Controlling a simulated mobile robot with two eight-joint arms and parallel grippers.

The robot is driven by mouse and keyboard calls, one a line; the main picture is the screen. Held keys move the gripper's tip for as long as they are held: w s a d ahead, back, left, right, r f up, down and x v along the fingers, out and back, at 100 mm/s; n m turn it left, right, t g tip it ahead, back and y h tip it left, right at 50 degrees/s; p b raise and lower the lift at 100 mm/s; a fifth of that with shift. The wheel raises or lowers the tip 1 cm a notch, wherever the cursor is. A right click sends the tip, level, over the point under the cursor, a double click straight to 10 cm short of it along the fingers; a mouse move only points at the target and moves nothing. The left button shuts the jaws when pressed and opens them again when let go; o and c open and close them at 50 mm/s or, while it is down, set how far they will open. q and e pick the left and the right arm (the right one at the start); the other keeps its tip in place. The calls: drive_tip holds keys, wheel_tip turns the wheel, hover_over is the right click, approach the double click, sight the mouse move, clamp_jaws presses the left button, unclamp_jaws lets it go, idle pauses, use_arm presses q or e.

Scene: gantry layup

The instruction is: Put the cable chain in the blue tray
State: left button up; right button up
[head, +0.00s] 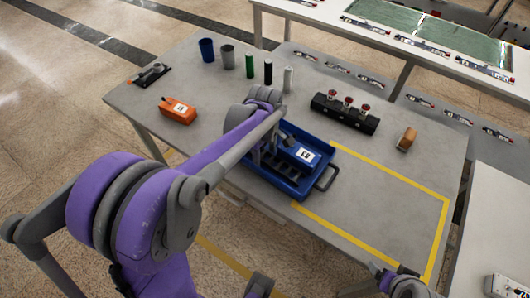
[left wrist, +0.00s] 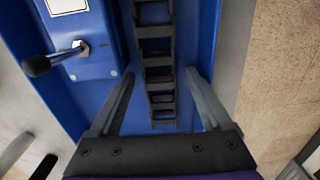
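The blue tray (head: 325,160) stands on the grey table, with my left arm reaching over it. In the left wrist view the black cable chain (left wrist: 158,60) lies lengthwise on the blue tray floor (left wrist: 125,30), beside a blue box (left wrist: 90,50). My left gripper (left wrist: 160,76) is open, with one finger on each side of the chain and a visible gap to both. The chain's far end runs out of that view. My right gripper (head: 398,284) is at the bottom right edge, partly cut off.
The blue box (head: 301,153) in the tray carries a label and a black lever. The yellow-taped area (head: 370,195) right of the tray is clear.

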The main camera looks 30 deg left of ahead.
sight(265, 156)
use_arm(q)
drive_tip(key=shift+r, duration=0.35)
wheel_tip(265, 156, up, 10)
drive_tip(key=r+p, duration=0.1)
drive_tip(key=p, duration=0.1)
drive_tip(key=s+d+f+m+t, duration=0.2)
drive_tip(key=s+d+f+m, duration=0.1)
drive_tip(key=s+m, duration=0.5)
drive_tip(key=s+d+f+m+t, duration=0.3)
drive_tip(key=s+f+m, duration=0.1)
drive_tip(key=s+m, duration=0.4)
drive_tip(key=shift+s+d+f, duration=0.3)
drive_tip(key=shift+d+f, duration=0.1)
